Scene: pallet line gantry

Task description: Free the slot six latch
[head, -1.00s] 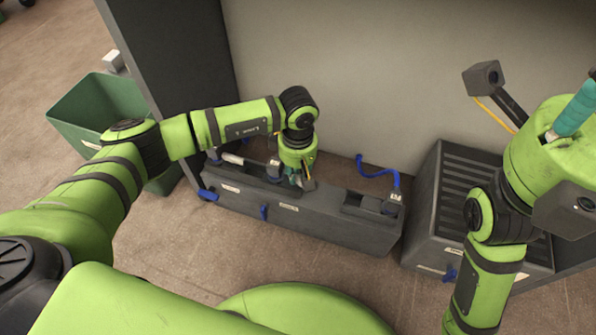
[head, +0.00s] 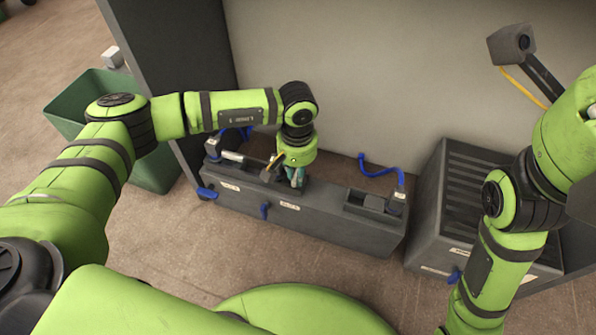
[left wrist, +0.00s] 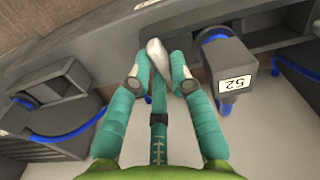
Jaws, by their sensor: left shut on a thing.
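A long dark grey housing (head: 330,231) stands on the floor against the pale wall, with blue levers (head: 264,211) on its front. My left gripper (head: 297,180) points down at the middle of its top. In the left wrist view, its teal fingers (left wrist: 158,75) are closed on a pale grey rounded part (left wrist: 157,53). I cannot tell whether this part is the slot six latch; no readable six shows. Beside the fingers is a grey block with a white label (left wrist: 235,84) that seems to read 52. My right gripper is out of view; only its arm shows.
A ribbed dark grey box (head: 470,185) stands right of the housing. A blue cable (head: 378,169) loops over the housing's right end, and a silver cylinder (head: 232,156) lies at its left end. A green bin (head: 92,92) is at the left. Floor in front is clear.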

